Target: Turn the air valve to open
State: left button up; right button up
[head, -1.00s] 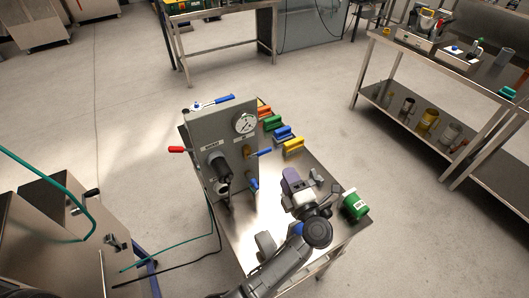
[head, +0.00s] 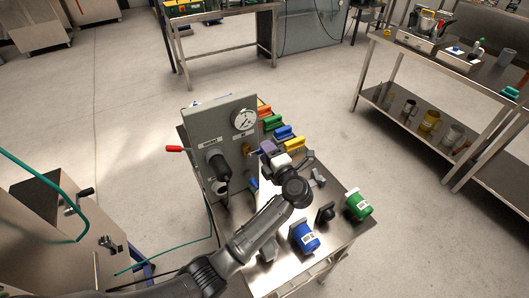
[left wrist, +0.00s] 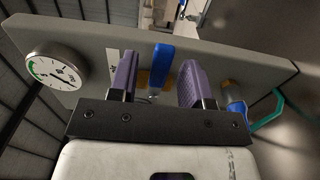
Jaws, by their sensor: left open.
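The grey panel (head: 205,122) stands upright on the steel table, with a round pressure gauge (head: 243,119) near its top. A blue lever handle (left wrist: 160,68), which I take for the air valve, shows in the left wrist view in front of the panel, beside the gauge (left wrist: 56,70). My left gripper (head: 267,149) is at the panel's right side. In the left wrist view its two purple fingers (left wrist: 157,80) are open on either side of the blue lever, with gaps visible. In the head view the gripper mostly hides the lever. My right gripper is not in view.
A red handle (head: 174,149) sticks out from the panel's left side. Orange, green, blue and yellow blocks (head: 292,144) lie behind my gripper. Another blue handle (left wrist: 235,101) is right of the fingers.

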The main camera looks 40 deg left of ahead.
pick_arm(q)
jog(key=shift+x, duration=0.85)
grip_shut()
